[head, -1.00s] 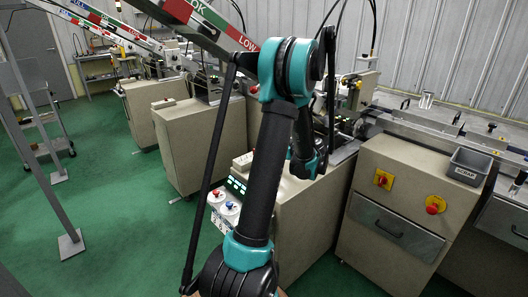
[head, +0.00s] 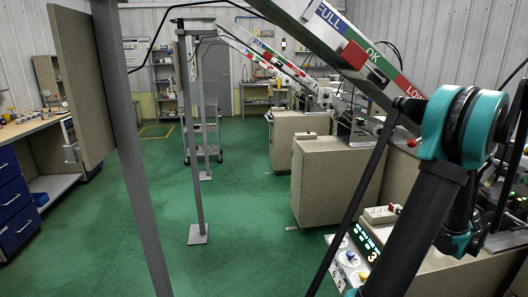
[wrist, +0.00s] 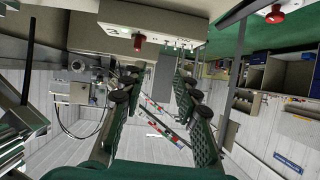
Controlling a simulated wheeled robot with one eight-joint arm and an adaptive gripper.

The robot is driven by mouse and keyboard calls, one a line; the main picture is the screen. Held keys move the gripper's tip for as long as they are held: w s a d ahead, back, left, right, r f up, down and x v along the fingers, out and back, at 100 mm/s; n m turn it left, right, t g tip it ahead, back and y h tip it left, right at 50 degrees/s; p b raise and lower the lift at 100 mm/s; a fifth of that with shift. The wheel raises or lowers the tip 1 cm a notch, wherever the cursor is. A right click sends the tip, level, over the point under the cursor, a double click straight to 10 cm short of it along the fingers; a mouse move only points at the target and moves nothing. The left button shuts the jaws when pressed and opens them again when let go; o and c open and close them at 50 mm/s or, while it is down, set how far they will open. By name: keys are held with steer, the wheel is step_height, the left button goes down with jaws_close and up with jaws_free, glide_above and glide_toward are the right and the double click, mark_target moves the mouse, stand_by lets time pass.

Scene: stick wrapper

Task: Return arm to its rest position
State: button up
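My arm (head: 420,215) stands at the right of the head view, folded at a teal elbow joint (head: 465,125). My gripper is not visible in the head view. In the wrist view my gripper (wrist: 158,85) shows two green ribbed fingers with dark pads, spread wide apart. Nothing is held between them. The wrist picture is tilted upside down, with green floor at the top and pale wall panels at the bottom.
A slanted rail marked FULL, OK and LOW (head: 375,62) passes close to my elbow. A control panel (head: 352,258) lies below the arm. Beige machine cabinets (head: 322,185) stand behind. A grey post (head: 127,160) is at left. Green floor (head: 240,230) is open in the middle.

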steer(key=s+a+f+g+y, duration=0.15)
steer(key=a+g, duration=0.45)
steer(key=a, duration=2.2)
steer(key=s+a+f+m+g+h, duration=0.1)
steer(key=s+a+f, duration=0.4)
steer(key=s+a, duration=0.8)
steer(key=shift+s+g+h, duration=0.7)
steer(key=shift+s+h, duration=0.45)
steer(key=shift+s, duration=0.1)
